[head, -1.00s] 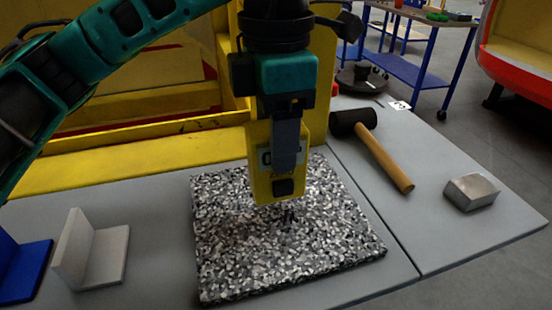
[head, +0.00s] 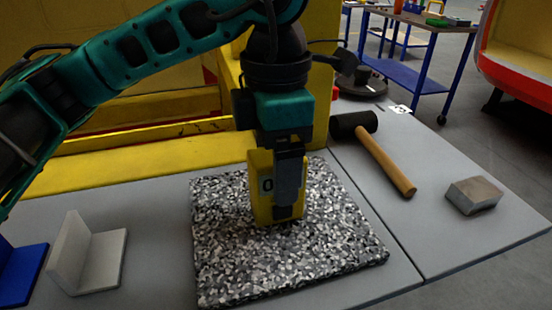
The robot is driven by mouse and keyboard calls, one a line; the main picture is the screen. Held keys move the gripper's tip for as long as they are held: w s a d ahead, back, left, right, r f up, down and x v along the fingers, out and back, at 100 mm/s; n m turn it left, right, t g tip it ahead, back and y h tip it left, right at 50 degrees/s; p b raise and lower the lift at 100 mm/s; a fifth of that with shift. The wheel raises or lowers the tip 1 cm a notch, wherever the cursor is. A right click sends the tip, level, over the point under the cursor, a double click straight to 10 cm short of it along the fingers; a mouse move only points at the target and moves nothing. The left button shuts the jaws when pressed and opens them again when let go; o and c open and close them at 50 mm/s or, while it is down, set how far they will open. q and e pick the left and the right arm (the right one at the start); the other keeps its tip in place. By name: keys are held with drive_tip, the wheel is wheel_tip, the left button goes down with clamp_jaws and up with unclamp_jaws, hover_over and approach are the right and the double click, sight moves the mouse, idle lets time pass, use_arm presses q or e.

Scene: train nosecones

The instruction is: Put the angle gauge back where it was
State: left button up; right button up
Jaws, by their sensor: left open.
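The angle gauge (head: 261,204) is a yellow block with a small display showing a "0". It is upright on the black-and-white speckled mat (head: 230,265), its lower edge seeming to touch the surface. My left gripper (head: 285,196) points straight down over the gauge with its jaws open. One finger covers much of the gauge's face, and the other finger is hidden. I cannot tell whether the fingers still touch it. My right gripper is not in view.
A mallet (head: 387,164) and a metal block (head: 474,195) lie on the grey table (head: 440,235) to the right. A light grey angle bracket (head: 100,262) and a blue one (head: 22,278) stand at the left. The front of the mat is clear.

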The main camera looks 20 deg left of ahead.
use_arm(q)
drive_tip(key=shift+r+p, duration=0.3)
drive_tip(key=shift+r, duration=0.2)
wheel_tip(320, 180, up, 10)
drive_tip(key=shift+p, duration=1.05)
drive_tip(key=shift+r, duration=0.65)
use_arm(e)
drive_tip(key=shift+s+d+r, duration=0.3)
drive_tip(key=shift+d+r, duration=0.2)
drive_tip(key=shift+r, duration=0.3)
